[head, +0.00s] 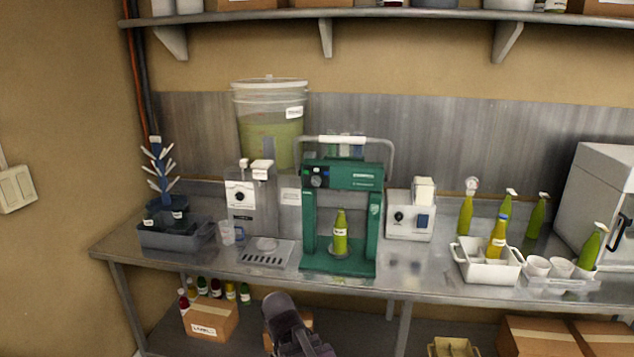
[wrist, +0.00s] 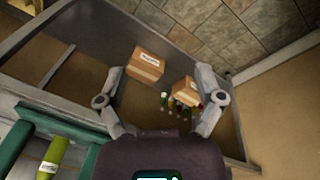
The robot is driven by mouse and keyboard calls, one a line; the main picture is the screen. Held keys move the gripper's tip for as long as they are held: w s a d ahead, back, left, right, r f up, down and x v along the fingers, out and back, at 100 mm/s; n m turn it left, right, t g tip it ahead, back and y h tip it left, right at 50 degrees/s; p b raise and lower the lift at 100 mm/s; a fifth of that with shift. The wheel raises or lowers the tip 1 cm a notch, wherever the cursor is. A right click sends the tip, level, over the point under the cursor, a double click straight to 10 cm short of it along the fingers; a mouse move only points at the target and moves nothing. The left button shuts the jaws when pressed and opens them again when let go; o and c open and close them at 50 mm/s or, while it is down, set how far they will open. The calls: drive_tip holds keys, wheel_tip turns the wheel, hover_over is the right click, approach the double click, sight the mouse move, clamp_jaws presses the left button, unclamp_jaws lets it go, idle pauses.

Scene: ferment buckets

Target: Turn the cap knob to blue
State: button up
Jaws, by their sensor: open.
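The green capping machine (head: 355,176) stands mid-bench, with a green bottle (head: 340,235) upright on its base. A small dark knob (head: 317,181) is at the left of its upper front panel. Small coloured marks sit around it, but its setting is too small to read. My gripper (head: 284,318) is low in front of the bench, below and left of the machine, apart from the knob. In the wrist view my gripper (wrist: 168,76) has its fingers spread with nothing between them. Part of the machine's green frame (wrist: 17,150) and the bottle (wrist: 52,159) show at left there; the knob does not.

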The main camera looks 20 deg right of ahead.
drive_tip(key=w+d+r+n+t+h+p, duration=0.2)
drive_tip(key=w+d+r+h, duration=0.25)
drive_tip(key=w+d, duration=0.25)
drive_tip(key=n+t+h+p, duration=0.4)
drive_tip(key=n+t+p, duration=0.6)
drive_tip(key=n, duration=0.8)
approach(316, 182)
drive_tip(key=s+a+f+t+b, duration=0.2)
drive_tip(key=s, duration=0.1)
drive_tip(key=shift+s+d+r, duration=0.1)
drive_tip(key=shift+s+r, duration=0.1)
drive_tip(key=shift+m, duration=0.3)
drive_tip(key=shift+x, duration=6.85)
drive_tip(key=c, duration=1.1)
